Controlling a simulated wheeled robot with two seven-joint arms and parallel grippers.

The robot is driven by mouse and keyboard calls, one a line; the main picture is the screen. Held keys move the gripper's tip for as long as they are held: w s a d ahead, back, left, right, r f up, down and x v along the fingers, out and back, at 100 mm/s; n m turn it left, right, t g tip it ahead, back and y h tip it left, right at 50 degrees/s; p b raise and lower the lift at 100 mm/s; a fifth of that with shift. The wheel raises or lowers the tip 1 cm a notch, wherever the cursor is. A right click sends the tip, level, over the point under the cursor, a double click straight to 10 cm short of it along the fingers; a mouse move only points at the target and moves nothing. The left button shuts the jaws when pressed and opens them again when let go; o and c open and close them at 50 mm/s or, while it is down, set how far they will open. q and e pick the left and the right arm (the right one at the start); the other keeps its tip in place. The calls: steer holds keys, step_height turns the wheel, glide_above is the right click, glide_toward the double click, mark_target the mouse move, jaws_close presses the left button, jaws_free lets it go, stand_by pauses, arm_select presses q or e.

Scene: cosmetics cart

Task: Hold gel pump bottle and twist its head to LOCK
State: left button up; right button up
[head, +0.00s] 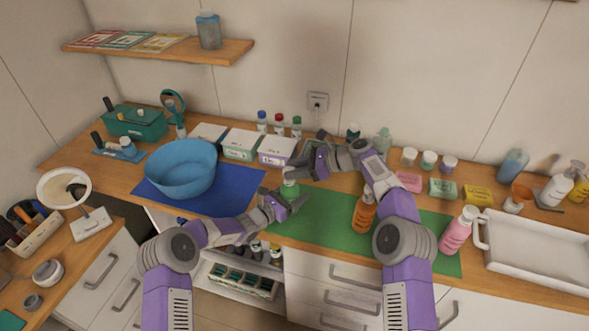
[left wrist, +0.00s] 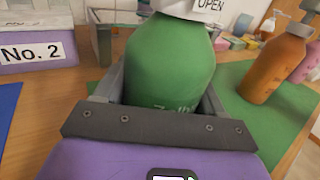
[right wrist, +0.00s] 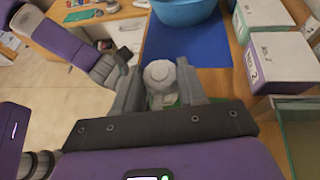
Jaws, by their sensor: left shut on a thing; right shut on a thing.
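The green gel pump bottle (head: 290,188) stands upright at the left part of the green mat (head: 325,226). My left gripper (head: 285,204) is shut on its body, and its fingers flank the green body (left wrist: 170,65) in the left wrist view. The white pump head (left wrist: 190,8) reads OPEN on the side facing that camera; its top is cut off there. My right gripper (head: 299,168) comes from above and is shut on the pump head (right wrist: 160,74), which sits between its fingers in the right wrist view. The pump head is mostly hidden in the head view.
An orange bottle (head: 364,213) and a pink bottle (head: 458,231) stand to the right, beside a white tray (head: 535,256). A blue basin (head: 181,169) rests on a blue mat (head: 236,190) at left. White numbered boxes (head: 277,150) stand behind the grippers.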

steer(key=o, duration=1.1)
steer(key=shift+d, duration=0.1)
steer(key=v, duration=1.2)
arm_select(q)
steer(key=o, duration=1.4)
steer(key=shift+c, duration=0.2)
